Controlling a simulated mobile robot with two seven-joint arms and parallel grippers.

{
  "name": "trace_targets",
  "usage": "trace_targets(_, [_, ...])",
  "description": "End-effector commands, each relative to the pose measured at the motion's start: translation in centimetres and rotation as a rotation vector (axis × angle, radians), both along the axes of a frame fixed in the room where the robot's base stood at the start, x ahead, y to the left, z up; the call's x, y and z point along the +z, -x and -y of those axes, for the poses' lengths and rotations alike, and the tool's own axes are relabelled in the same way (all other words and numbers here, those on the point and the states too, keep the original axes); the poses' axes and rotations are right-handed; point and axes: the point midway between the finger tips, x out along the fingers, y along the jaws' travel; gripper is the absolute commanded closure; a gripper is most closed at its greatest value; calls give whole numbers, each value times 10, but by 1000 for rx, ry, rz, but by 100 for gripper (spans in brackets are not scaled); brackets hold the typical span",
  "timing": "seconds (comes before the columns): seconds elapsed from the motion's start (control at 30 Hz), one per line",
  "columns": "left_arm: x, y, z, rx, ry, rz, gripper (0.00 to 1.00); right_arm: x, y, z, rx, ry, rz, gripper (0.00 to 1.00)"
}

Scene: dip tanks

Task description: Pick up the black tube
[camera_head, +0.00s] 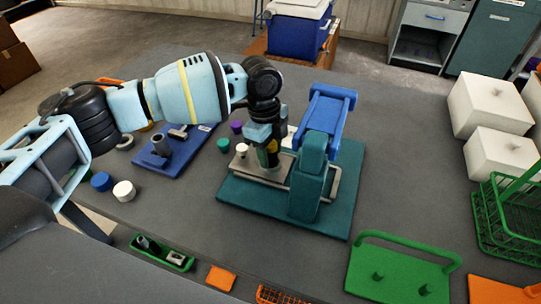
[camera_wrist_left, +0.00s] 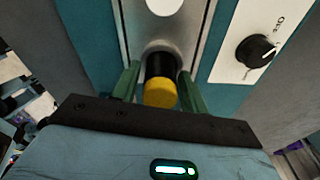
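The black tube (camera_wrist_left: 160,66) with a yellow end stands in a metal plate, between the two green fingers of my left gripper (camera_wrist_left: 160,80) in the left wrist view. Narrow gaps show between the fingers and the tube, so the gripper looks open around it. In the head view my left gripper (camera_head: 265,143) points down over the metal plate on the teal base (camera_head: 250,203). There the tube (camera_head: 268,157) is mostly hidden by the gripper. My right gripper is not in view.
A teal stand with a blue upper arm (camera_head: 328,108) rises just right of my left gripper. A white-capped piece (camera_head: 242,149) is close on its left. A blue plate (camera_head: 172,162) with grey parts is farther left. A green tray (camera_head: 398,272) lies front right.

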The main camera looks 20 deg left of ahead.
Motion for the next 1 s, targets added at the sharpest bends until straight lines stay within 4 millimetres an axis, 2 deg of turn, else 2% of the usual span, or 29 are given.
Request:
trace_targets(0.03, [0,0,0,0,0,0,63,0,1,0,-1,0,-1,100])
trace_targets(0.3, [1,0,0,0,1,2,97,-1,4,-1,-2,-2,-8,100])
trace_targets(0.67, [6,-1,1,-1,3,3,97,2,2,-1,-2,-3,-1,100])
trace_targets(1.0, [38,-1,1,-2,2,4,97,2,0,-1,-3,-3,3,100])
